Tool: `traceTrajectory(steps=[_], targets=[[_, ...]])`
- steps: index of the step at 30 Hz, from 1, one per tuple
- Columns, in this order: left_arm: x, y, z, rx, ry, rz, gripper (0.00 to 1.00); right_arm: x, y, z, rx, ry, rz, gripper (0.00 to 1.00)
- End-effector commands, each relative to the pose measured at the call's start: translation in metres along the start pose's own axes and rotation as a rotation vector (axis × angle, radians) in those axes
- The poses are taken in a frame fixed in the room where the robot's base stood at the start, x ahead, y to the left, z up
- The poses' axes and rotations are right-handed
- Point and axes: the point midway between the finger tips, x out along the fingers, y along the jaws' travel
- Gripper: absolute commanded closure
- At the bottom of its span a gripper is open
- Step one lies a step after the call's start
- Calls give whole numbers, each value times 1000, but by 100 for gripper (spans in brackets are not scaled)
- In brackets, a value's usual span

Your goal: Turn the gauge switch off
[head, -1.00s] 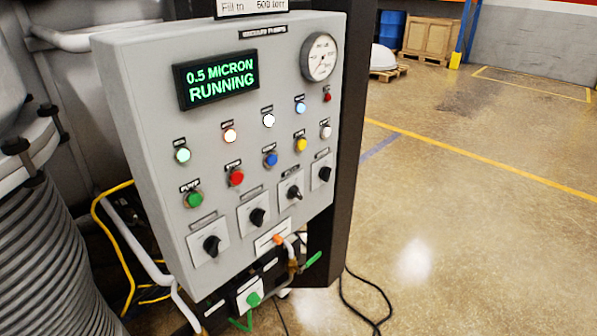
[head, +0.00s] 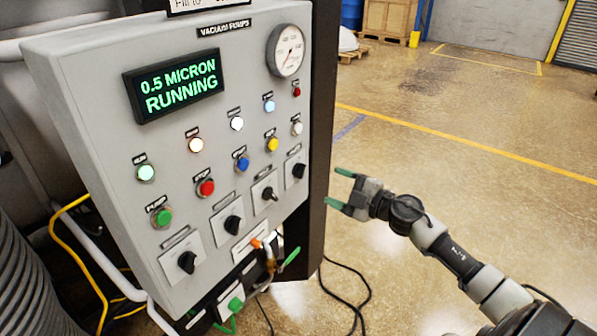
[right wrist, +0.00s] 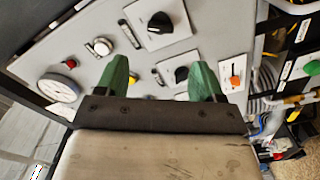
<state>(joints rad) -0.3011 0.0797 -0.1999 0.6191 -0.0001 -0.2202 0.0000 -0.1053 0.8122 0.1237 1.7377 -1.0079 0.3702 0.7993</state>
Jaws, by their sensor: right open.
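The grey control panel (head: 95,95) stands at the left in the head view. A row of black rotary switches runs along its lower part: a leftmost one (head: 187,262), a second (head: 232,225), a third (head: 268,193) and a far right one (head: 298,170). Their labels are too small to read, so I cannot tell which is the gauge switch. My right gripper (head: 340,188) is open and empty, right of the panel and apart from it. In the right wrist view its green fingers (right wrist: 160,78) stand before the panel, with black knobs (right wrist: 160,24) beyond. My left gripper is not in view.
A round dial gauge (head: 286,50), a green display (head: 176,90) reading "0.5 MICRON RUNNING", and several coloured buttons and lamps are on the panel. Pipes, a green valve handle (head: 290,258) and black cables (head: 350,300) lie below. The floor to the right is open.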

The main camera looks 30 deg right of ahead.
Motion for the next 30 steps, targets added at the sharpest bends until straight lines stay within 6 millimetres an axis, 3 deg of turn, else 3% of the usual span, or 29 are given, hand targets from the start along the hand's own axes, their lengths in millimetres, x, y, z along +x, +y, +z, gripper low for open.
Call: traceTrajectory(steps=[9, 15, 28, 30], targets=[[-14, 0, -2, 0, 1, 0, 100, 55, 3, -1, 4, 0, 6, 32], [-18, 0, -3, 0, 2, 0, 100, 81, 2, 0, 2, 0, 4, 32], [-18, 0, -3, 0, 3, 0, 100, 92, 0, 0, 1, -2, 1, 32], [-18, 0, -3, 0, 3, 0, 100, 92, 0, 0, 1, -1, 1, 40]])
